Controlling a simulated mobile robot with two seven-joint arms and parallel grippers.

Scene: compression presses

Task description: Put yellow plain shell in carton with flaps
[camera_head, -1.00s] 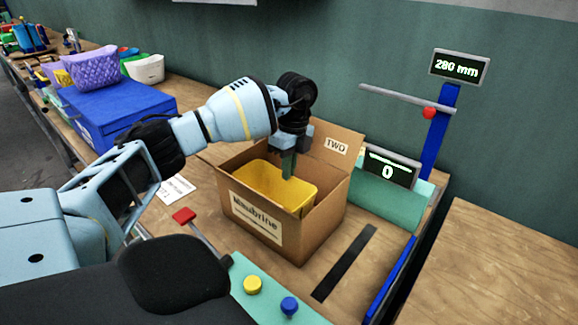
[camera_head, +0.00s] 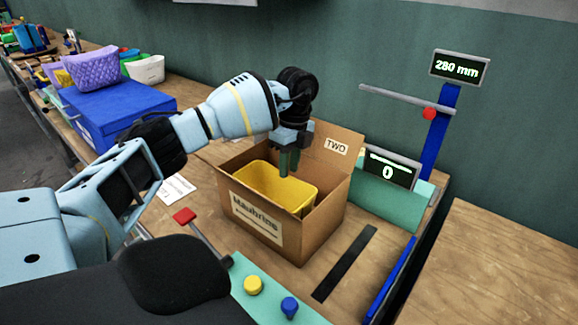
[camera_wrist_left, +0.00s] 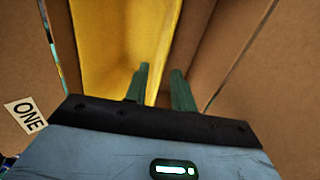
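The brown carton with flaps (camera_head: 312,228) stands open on the bench, with a "Maubrine" label on its front and a flap marked "TWO" raised at the back. The yellow plain shell (camera_head: 262,186) sits inside it, open side up. The shell also shows in the left wrist view (camera_wrist_left: 112,40), along one carton wall. My left gripper (camera_head: 289,172) points down over the carton, at the shell's far edge. Its green fingers (camera_wrist_left: 160,75) are apart, and I see no grip on the shell. My right gripper is out of view.
A display reading 0 (camera_head: 390,168) and a blue post (camera_head: 438,135) with a horizontal bar stand behind and right of the carton. A red-topped lever (camera_head: 184,215) and a button panel (camera_head: 268,302) are in front. A blue box (camera_head: 115,108) stands at the left.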

